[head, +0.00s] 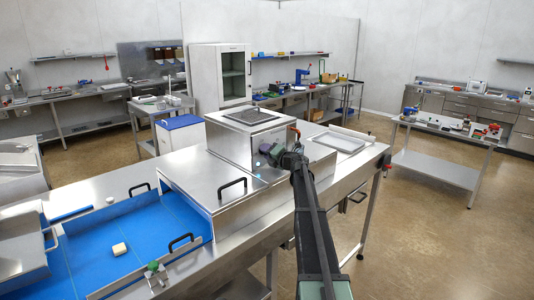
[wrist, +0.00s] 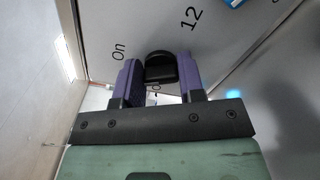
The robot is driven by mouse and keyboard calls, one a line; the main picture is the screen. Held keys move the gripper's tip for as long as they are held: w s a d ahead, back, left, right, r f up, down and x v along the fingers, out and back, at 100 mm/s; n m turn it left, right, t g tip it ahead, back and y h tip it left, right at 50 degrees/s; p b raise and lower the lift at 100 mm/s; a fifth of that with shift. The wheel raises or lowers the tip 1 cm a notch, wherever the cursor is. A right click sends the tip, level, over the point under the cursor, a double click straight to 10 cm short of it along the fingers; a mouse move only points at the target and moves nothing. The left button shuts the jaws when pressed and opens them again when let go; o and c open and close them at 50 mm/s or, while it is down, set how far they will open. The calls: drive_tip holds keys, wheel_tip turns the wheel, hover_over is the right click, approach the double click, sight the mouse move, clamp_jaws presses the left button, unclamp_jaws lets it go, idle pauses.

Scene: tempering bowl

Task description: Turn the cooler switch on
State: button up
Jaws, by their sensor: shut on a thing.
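The cooler switch is a black knob (wrist: 159,56) on a grey metal panel (wrist: 150,20), seen in the wrist view. "On" is printed to its left and "12" to its upper right. Another label just below the knob is mostly hidden. My gripper (wrist: 160,78) has its two purple fingers on either side of the knob and is shut on it. I cannot tell which label the knob points to. In the head view, my gripper (head: 279,156) is at the right front of the steel box (head: 234,143), and hides the knob there.
A shallow tray (head: 340,142) lies on the bench behind my arm. Open floor is to the right.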

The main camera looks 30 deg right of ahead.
drive_tip(key=m, duration=0.5)
drive_tip(key=shift+f+m, duration=0.15)
drive_tip(key=shift+m, duration=0.15)
idle(0.4)
drive_tip(key=o, duration=0.9)
drive_tip(key=shift+o, duration=0.2)
drive_tip(key=v, duration=1.1)
drive_tip(key=shift+w+d, duration=0.1)
drive_tip(key=shift+d, duration=0.05)
